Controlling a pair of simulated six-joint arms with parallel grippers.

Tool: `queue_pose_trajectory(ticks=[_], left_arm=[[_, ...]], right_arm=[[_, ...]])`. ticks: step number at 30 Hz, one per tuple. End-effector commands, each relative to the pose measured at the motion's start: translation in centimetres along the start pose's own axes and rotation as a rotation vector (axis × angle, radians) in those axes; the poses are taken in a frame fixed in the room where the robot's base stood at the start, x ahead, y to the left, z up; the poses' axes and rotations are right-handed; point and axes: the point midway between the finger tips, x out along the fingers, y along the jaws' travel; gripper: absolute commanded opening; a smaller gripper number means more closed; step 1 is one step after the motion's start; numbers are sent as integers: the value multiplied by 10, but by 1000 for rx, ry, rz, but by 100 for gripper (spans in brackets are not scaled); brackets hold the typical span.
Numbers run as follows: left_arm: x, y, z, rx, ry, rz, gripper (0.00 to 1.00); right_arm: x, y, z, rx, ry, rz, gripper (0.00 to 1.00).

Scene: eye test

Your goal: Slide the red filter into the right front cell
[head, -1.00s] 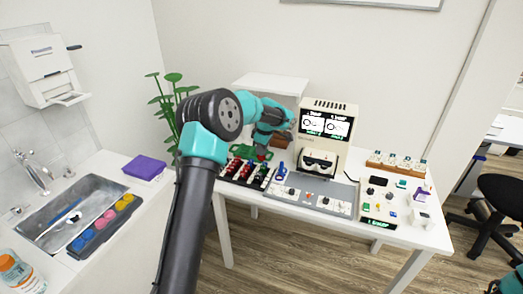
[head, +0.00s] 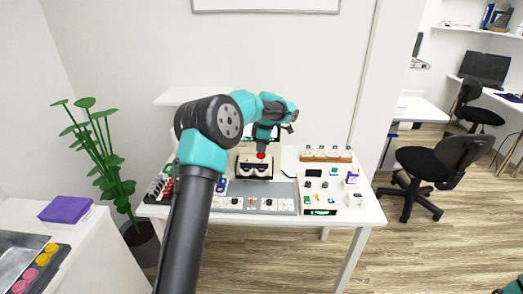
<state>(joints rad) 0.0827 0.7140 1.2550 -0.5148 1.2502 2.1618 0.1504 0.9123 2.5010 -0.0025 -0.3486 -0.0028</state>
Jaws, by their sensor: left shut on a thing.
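My left gripper (head: 262,147) is shut on a small red piece, which looks like the red filter (head: 261,155). It holds it just above and in front of the beige eye-test machine (head: 242,157). The white twin-eyed holder (head: 255,172) sits low on the machine's front, right below the red piece. The cells are too small to tell apart, and I cannot tell whether the filter touches anything. My arm and gripper hide the machine's screen and upper part. Only a teal and dark bit of my right arm shows in the bottom right corner; its gripper is out of view.
A control panel (head: 318,198) and a wooden rack of small bottles (head: 327,155) stand right. A rack of coloured pieces (head: 158,188) is at the table's left, partly behind my arm.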

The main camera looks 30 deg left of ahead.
Motion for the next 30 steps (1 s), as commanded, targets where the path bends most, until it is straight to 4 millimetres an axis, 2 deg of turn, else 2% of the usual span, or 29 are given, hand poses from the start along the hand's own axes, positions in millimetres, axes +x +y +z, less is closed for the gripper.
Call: queue_pose_trajectory(ticks=[16,30], left_arm=[[3,0,0,-4,1,-2,0],[39,0,5,-4,2,-2,0]], right_arm=[[0,0,0,0,0,0,0],[0,0,0,0,0,0,0]])
